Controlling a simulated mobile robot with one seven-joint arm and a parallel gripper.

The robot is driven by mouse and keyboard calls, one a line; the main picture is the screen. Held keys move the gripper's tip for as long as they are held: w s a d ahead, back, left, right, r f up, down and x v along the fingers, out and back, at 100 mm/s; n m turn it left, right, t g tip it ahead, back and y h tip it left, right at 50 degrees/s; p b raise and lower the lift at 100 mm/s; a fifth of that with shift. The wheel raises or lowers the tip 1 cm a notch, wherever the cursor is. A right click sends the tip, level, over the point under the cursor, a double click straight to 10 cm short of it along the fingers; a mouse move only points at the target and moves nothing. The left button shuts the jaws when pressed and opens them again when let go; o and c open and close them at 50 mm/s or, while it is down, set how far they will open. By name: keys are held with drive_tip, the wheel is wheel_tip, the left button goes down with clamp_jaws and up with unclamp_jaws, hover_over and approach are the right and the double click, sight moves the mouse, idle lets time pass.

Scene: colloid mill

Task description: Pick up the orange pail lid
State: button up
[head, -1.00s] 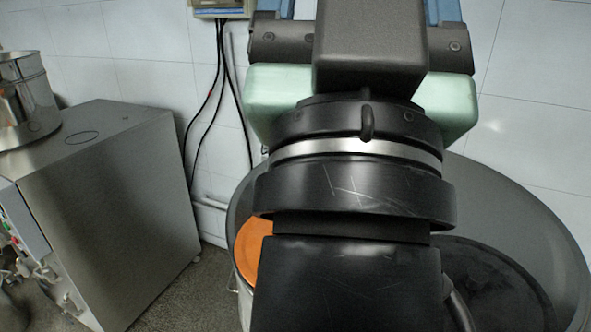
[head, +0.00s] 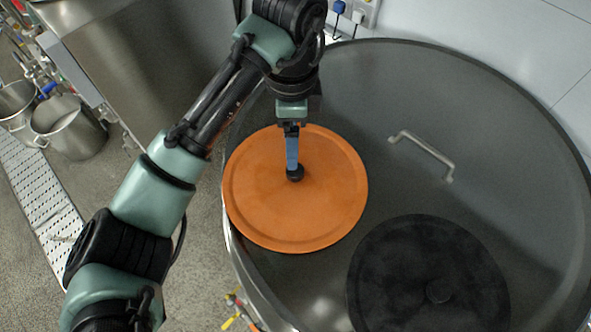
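The orange pail lid (head: 262,207) is a round disc with a raised rim and a small dark knob (head: 295,174) at its centre. It lies on the left part of a large grey round lid, its left edge close to that lid's rim. My gripper (head: 293,168) comes down over the orange lid from above, with its blue fingers at the knob. The fingers look close together in this view, and I cannot tell whether they grip the knob or only stand around it.
The large grey round lid (head: 400,90) fills the right side and has a metal bar handle (head: 425,155). A black round lid (head: 400,270) lies on it at the front. Metal pots (head: 68,130) stand on the floor at left. A white wall is behind.

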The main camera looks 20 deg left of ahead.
drive_tip(key=b, duration=0.2)
hover_over(293, 172)
wheel_tip(293, 172, down, 6)
drive_tip(key=shift+f, duration=0.2)
drive_tip(key=shift+w+f+p, duration=0.15)
drive_tip(key=shift+f+p, duration=0.3)
drive_tip(key=shift+f, duration=0.85)
drive_tip(key=shift+w+f+p, duration=0.15)
drive_tip(key=shift+f+p, duration=0.3)
drive_tip(key=shift+f, duration=0.85)
clamp_jaws()
drive_tip(key=shift+r, duration=0.1)
